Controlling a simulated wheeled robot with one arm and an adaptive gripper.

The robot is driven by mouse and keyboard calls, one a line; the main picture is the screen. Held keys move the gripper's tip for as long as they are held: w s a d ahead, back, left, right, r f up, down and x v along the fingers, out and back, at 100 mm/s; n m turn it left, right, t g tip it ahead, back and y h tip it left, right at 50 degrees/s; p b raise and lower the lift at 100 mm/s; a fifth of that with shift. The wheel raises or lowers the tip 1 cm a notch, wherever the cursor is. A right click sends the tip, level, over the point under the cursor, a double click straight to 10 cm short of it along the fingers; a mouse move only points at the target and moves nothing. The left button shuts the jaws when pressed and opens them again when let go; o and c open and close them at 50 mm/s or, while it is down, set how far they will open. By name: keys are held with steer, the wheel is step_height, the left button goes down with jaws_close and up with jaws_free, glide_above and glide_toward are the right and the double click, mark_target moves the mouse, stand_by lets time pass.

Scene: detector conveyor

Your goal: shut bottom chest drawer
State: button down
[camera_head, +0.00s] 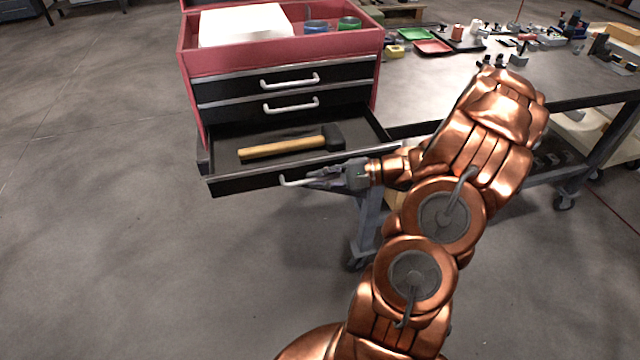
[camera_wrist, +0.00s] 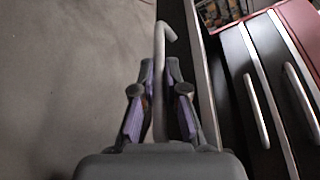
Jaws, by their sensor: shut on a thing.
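The red and black chest (camera_head: 285,62) stands on the workbench. Its bottom drawer (camera_head: 240,183) is pulled out, and a hammer (camera_head: 285,147) with a wooden handle and dark head lies inside. My gripper (camera_head: 318,180) is at the drawer's front, shut on its pale bar handle (camera_head: 292,183). In the wrist view, the handle (camera_wrist: 160,50) runs between the two fingers of my gripper (camera_wrist: 160,85), and its bent end sticks out beyond them. The fingers hide part of the handle.
The two upper drawers (camera_head: 235,88) are shut. A white box (camera_head: 245,25) and blue and green round items sit in the chest's top. Green and red trays (camera_head: 433,47) and small parts lie on the workbench (camera_head: 425,85). The floor at left is clear.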

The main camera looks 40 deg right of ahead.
mark_target(300, 136)
steer(key=w+d, duration=0.2)
steer(key=w, duration=0.3)
steer(key=w+d+b, duration=0.1)
steer(key=w+d, duration=0.1)
steer(key=w, duration=0.4)
steer(key=w+d+b, duration=0.1)
steer(key=w+d, duration=0.2)
steer(key=w, duration=0.3)
steer(key=shift+w+d+f, duration=0.1)
steer(key=shift+w, duration=0.1)
steer(key=shift+w+d, duration=0.4)
steer(key=shift+w, duration=0.5)
steer(key=shift+d, duration=0.15)
steer(key=c, duration=1.5)
jaws_free()
steer(key=shift+w, duration=0.15)
steer(key=v, duration=1.2)
